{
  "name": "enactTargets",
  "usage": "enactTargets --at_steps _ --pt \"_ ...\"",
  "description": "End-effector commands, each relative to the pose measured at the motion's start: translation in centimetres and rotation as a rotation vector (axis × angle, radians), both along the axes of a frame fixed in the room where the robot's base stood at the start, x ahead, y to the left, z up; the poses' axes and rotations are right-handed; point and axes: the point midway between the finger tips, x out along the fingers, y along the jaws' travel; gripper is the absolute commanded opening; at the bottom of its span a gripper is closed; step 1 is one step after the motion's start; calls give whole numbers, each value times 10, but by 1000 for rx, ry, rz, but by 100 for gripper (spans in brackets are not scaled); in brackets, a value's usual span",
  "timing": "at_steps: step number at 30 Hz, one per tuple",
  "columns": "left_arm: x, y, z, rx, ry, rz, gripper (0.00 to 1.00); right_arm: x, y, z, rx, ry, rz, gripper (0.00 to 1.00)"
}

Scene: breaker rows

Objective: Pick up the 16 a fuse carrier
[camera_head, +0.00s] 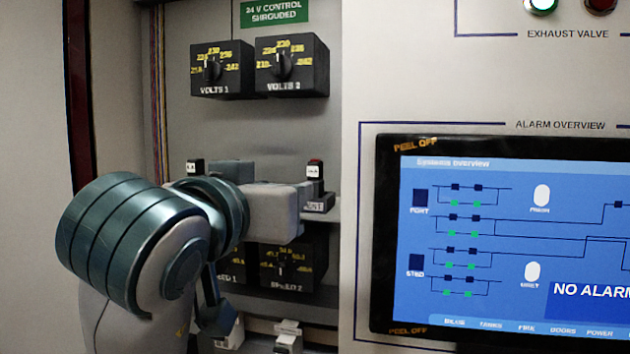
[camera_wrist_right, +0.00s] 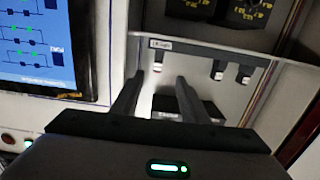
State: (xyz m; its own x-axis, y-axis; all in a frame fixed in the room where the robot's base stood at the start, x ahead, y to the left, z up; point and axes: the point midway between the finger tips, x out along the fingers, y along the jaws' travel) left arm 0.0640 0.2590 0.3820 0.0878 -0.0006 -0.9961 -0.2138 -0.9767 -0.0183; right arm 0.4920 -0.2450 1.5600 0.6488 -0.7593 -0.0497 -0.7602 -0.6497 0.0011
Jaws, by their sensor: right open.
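I cannot read a 16 A marking on any carrier. My left gripper is not in view.
Volts dials (camera_head: 290,66) sit above my gripper, and speed dials (camera_head: 285,268) sit below it, partly covered. A screen panel (camera_head: 510,240) stands to the right. The cabinet's side wall and dark red frame (camera_head: 78,100) bound the left.

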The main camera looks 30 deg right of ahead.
Motion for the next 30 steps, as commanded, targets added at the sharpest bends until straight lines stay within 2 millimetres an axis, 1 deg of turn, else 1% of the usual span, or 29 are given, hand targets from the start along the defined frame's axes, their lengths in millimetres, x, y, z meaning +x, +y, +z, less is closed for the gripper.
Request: enactTargets --at_steps 1,12,18,22,30 --pt "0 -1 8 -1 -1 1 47 5 -7 3 1 2 -4 41" --pt "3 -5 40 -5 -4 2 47 42 -52 1 -1 3 -5 41" --pt "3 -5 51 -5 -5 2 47 59 -70 -2 -1 2 -3 41" --pt "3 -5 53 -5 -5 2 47 63 -75 -4 1 -1 -1 41" --pt "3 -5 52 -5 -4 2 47 64 -75 -5 1 -1 0 41"
